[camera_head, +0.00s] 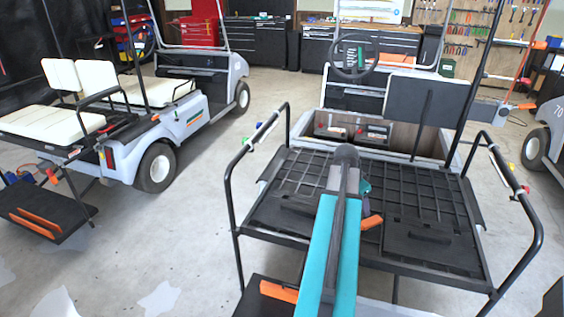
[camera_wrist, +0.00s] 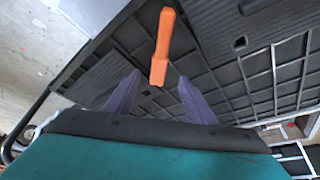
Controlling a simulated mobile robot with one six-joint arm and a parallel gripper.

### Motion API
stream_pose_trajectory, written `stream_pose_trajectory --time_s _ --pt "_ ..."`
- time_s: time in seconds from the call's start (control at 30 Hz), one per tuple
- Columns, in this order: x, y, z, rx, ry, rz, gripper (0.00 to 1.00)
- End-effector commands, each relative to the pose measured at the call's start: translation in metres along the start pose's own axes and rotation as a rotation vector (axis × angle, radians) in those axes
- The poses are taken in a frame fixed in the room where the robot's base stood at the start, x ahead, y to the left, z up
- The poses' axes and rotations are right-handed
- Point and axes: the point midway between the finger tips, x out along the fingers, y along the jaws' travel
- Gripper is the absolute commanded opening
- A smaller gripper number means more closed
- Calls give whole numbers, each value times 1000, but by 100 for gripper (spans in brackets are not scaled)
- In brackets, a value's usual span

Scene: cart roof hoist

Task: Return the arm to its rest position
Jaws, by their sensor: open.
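My teal arm reaches out over the black gridded rear deck (camera_head: 310,172) of the nearer cart in the head view. My gripper (camera_wrist: 159,77) shows in the wrist view as two purple fingers, spread apart with nothing clamped between them. An orange bar (camera_wrist: 162,45) lies just beyond the fingertips, over the dark deck; its near end is close to the gap between them. An orange piece (camera_head: 371,221) also shows beside my arm in the head view. The fingers are not clearly visible in the head view, where my arm covers part of the deck.
Black rails stand left (camera_head: 237,190) and right (camera_head: 525,205) of the deck. A dark post (camera_head: 478,85) rises at the cart's right. A second cart (camera_head: 190,115) with white seats stands left. Tool cabinets (camera_head: 260,42) line the back. Bare floor lies between the carts.

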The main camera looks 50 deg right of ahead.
Motion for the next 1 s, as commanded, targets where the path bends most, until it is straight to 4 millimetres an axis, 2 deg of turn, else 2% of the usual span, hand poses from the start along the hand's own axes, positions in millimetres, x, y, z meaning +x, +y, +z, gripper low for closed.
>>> stream_pose_trajectory --time_s 0.17,0.27,0.37,0.47,0.7,1.0 --pt "0 -4 6 -15 -3 -3 50" --pt "0 -12 18 -48 -9 -10 50" --pt "0 -26 40 -105 -20 -23 50" --pt "-1 -43 69 -183 -34 -41 50" --pt "-5 -82 152 -397 -71 -87 50" --pt "-13 -113 259 -664 -110 -145 50"
